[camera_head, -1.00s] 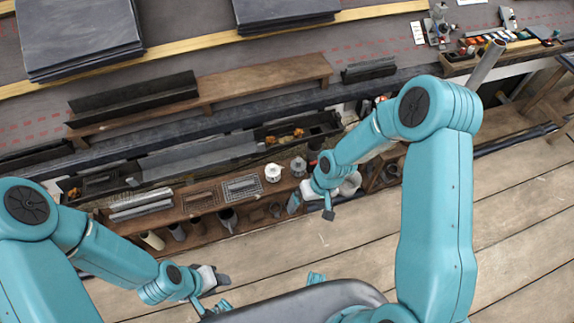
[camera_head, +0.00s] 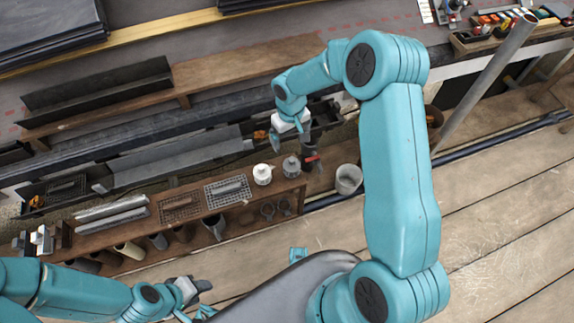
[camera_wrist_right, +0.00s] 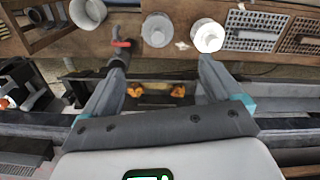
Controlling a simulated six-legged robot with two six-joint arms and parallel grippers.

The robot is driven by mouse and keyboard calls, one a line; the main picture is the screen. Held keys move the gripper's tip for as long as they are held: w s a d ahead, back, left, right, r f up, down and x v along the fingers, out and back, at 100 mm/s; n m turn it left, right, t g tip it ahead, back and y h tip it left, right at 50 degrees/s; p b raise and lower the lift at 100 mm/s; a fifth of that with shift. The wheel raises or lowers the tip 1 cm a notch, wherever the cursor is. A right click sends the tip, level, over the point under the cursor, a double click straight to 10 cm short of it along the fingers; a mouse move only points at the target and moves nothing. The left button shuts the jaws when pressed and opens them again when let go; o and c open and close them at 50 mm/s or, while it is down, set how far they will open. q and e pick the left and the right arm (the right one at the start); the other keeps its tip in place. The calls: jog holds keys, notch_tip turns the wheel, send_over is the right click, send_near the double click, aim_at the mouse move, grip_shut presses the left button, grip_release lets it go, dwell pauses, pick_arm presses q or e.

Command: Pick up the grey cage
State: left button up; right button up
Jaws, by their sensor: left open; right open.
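In the right wrist view the grey cage (camera_wrist_right: 256,30) is at the upper right, apart from my fingers. My right gripper (camera_head: 292,142) is open and empty, above the gutter area, up and right of the grey cage. In the right wrist view its fingers (camera_wrist_right: 162,68) are spread. My left gripper (camera_head: 196,296) is open at the lower left, below the shelf and apart from the cage.
A white pot (camera_head: 262,174) and a grey pot (camera_head: 291,166) stand right of the grey cage. Silver rolls (camera_head: 110,210) lie at the shelf's left. A red-handled tool (camera_wrist_right: 121,45) is near my right fingers.

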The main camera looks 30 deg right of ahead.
aim_at(292, 165)
jog(key=f, duration=0.3)
jog(key=f+b, duration=0.1)
jog(key=f, duration=0.3)
jog(key=f+b, duration=0.1)
jog(key=f, duration=0.2)
jog(key=shift+s+f, duration=0.2)
jog(key=shift+s, duration=0.15)
notch_tip(292, 165, down, 5)
jog(key=shift+d+f+b, duration=0.1)
jog(key=shift+f+b, duration=0.1)
jog(key=shift+b, duration=0.75)
jog(key=shift+r, duration=0.1)
jog(key=c, duration=1.1)
